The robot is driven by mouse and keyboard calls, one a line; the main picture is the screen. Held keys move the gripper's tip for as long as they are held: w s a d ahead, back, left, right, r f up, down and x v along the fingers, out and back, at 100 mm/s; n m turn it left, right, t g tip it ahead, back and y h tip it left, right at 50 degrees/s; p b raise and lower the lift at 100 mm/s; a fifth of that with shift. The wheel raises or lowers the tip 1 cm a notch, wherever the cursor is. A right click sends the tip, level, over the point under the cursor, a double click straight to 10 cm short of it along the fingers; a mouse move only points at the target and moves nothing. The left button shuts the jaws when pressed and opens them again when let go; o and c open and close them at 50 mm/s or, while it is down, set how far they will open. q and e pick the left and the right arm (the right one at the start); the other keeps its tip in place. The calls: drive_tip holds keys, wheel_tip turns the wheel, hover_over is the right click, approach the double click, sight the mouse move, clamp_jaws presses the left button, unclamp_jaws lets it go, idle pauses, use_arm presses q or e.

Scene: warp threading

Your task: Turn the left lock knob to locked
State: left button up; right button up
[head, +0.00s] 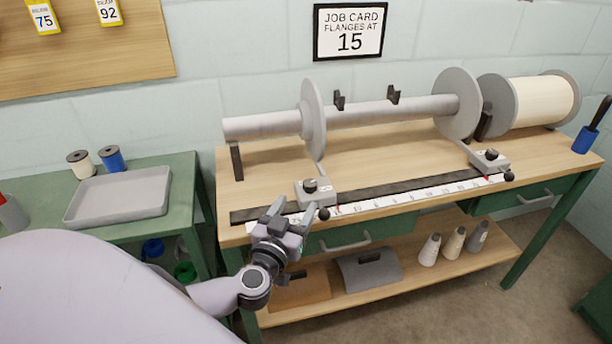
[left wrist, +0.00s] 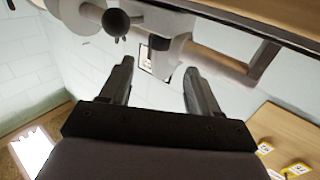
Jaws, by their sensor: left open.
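The left lock knob (head: 310,186) is a small black knob on top of the grey left slider block (head: 318,193), which sits on the ruled rail at the bench's front. A black ball handle (head: 324,214) sticks out from that block. My left gripper (head: 292,211) is open and empty, just in front and to the left of the block, apart from the knob. In the left wrist view its fingers (left wrist: 158,68) are spread, and a dark round part (left wrist: 116,22) shows beyond them; I cannot tell which part it is. The knob's marking is too small to read.
The left flange (head: 313,118) and right flange (head: 458,103) stand on a grey beam. The right slider block (head: 488,160) is farther along the white ruler (head: 400,200). A job card (head: 349,32) reads 15. A grey tray (head: 120,194) lies on the left side table.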

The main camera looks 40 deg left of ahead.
sight(307, 189)
use_arm(q)
drive_tip(key=shift+f+b+x, duration=0.2)
drive_tip(key=shift+b+x, duration=0.5)
drive_tip(key=shift+x, duration=2.85)
drive_tip(key=shift+d, duration=0.1)
